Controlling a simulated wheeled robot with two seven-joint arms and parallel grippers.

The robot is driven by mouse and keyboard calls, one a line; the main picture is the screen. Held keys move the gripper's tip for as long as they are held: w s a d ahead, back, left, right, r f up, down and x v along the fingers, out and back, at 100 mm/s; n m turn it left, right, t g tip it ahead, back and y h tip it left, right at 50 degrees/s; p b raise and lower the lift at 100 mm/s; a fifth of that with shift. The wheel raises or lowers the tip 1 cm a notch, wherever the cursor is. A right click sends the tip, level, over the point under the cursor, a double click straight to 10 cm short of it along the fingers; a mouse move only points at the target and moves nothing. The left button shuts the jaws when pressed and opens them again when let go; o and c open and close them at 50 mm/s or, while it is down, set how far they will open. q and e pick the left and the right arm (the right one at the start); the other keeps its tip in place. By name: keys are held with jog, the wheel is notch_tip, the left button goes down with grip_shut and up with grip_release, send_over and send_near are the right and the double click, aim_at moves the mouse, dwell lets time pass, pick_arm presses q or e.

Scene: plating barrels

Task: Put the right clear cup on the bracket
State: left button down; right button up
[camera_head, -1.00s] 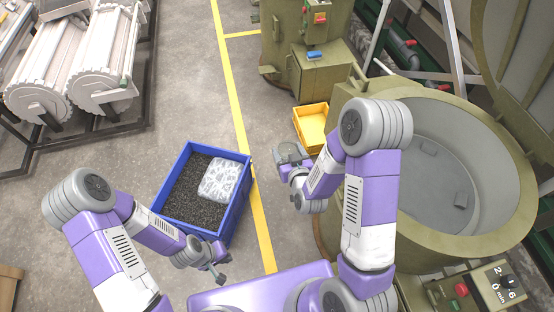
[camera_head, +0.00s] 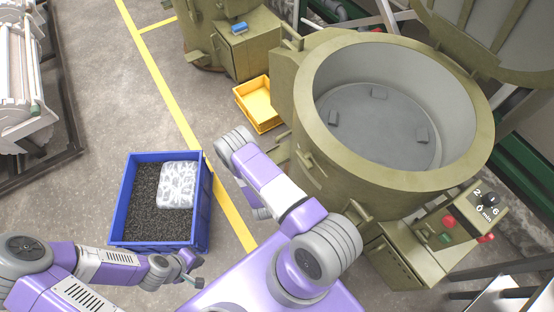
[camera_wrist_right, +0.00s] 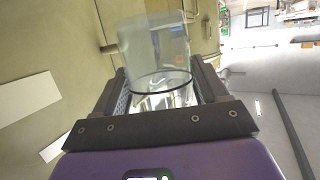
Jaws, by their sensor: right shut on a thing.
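A clear cup (camera_wrist_right: 158,50) shows in the right wrist view, see-through with a dark ring near its lower end. My right gripper (camera_wrist_right: 155,82) is shut on it, one dark finger on each side. In the head view the right gripper and cup are hidden behind my right arm, near the large olive drum. My left gripper (camera_head: 190,272) is low at the left, by the near right corner of the blue crate; its jaw gap is too small to read. I cannot make out the bracket or another clear cup.
The blue crate (camera_head: 206,205) holds dark small parts and a clear bag (camera_head: 178,185). A yellow bin (camera_head: 258,103) stands beside the open olive drum (camera_head: 310,125). A control box (camera_head: 455,225) is at its front right. Floor left of the yellow line is mostly clear.

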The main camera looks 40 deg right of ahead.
jog(key=s+d+f+m+g+h+b, duration=0.1)
jog(key=s+d+f+b, duration=0.15)
jog(key=s+f, duration=0.5)
jog(key=r+b+x, duration=0.1)
jog(key=x, duration=0.5)
jog(key=w+r+b+x, duration=0.1)
jog(key=x, duration=0.5)
jog(key=r+b+x, duration=0.1)
jog(key=b+x, duration=0.1)
jog(key=x, duration=0.4)
jog(key=shift+w+d+r, duration=0.1)
jog(key=shift+w+r, duration=0.15)
jog(key=shift+r, duration=0.05)
jog(key=f+b, duration=0.2)
jog(key=f, duration=0.1)
jog(key=shift+w+d+f, duration=0.15)
jog(key=shift+w+f, duration=0.05)
jog(key=shift+f, duration=0.15)
jog(key=shift+r, duration=0.1)
jog(key=o, duration=1.1)
jog(key=shift+c, duration=0.2)
